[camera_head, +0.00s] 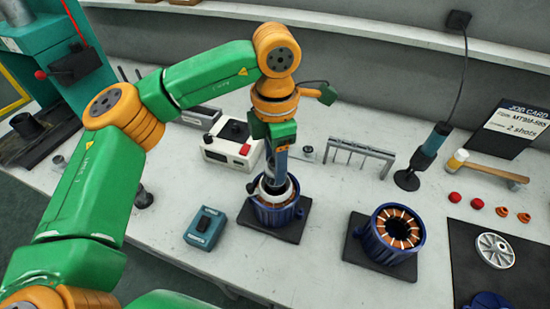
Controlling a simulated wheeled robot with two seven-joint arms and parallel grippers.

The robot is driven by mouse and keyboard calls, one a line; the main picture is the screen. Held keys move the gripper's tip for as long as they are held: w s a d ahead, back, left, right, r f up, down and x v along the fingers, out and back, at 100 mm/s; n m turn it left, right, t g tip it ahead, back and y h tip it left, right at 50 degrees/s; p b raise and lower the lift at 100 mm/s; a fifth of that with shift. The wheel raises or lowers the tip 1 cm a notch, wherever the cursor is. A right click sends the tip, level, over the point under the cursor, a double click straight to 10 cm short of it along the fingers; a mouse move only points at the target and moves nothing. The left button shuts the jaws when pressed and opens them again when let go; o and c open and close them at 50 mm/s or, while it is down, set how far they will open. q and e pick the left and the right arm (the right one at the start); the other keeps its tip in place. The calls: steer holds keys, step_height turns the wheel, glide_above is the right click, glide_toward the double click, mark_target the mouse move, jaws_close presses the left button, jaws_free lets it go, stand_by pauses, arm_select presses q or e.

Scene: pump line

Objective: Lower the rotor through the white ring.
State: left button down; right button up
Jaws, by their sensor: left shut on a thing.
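My left gripper (278,148) points down above the left blue motor housing (287,219) and is shut on the rotor. The rotor (277,166) shows only as a short grey part below the jaws; the gripper hides most of it. Below it, a white ring (287,194) sits at the top of the housing, with copper windings around it. The rotor's lower end appears to be at or inside the ring; I cannot tell how deep it reaches or whether it touches. The housing stands on a black pad (270,232). My right gripper is not in view.
A second blue housing with open copper windings (396,228) stands on a black pad to the right. A teal box (205,228) lies left of the left housing. A white control box (231,147), a metal rack (357,151) and a dark stand tool (424,158) stand behind.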

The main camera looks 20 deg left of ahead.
arm_select(q)
steer(key=shift+f, duration=0.15)
steer(key=shift+f+b, duration=1.9)
steer(key=shift+f, duration=0.15)
jaws_free()
steer(key=shift+r, duration=0.1)
